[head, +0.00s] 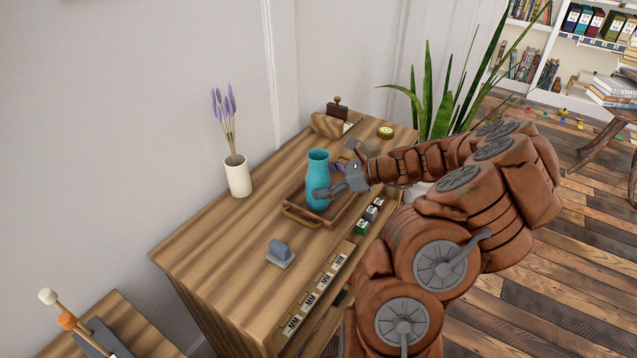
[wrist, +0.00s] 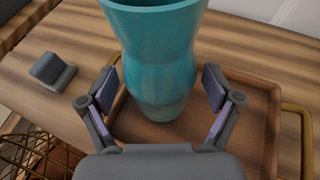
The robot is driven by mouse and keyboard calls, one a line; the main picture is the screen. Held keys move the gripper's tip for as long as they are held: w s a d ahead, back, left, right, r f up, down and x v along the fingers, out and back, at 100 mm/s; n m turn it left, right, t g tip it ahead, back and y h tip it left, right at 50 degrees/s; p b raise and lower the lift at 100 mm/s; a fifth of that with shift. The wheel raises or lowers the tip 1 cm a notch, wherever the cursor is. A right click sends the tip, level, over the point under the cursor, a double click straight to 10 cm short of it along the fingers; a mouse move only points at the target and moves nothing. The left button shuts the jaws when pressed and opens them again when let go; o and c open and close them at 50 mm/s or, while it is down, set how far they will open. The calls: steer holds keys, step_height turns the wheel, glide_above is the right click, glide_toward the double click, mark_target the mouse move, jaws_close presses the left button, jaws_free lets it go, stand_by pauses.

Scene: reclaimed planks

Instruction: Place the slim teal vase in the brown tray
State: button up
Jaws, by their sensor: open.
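The slim teal vase (head: 318,180) stands upright in the brown tray (head: 293,213) on top of the wooden cabinet. In the wrist view the vase (wrist: 155,55) rises in front of me, its base on the floor of the tray (wrist: 255,130). My gripper (head: 330,183) is at the right side of the vase in the head view. In the wrist view its fingers (wrist: 160,88) are spread either side of the vase, with gaps showing between pads and vase. The far part of the tray is hidden behind the vase.
A grey block-like object (head: 281,253) sits on the cabinet (head: 215,250) in front of the tray. A white vase with lavender (head: 238,176) stands behind left. A wooden holder with a stamp (head: 331,122) and a small round green-topped item (head: 385,132) are at the back.

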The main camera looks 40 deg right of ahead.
steer(key=v, duration=1.1)
steer(key=shift+b, duration=0.4)
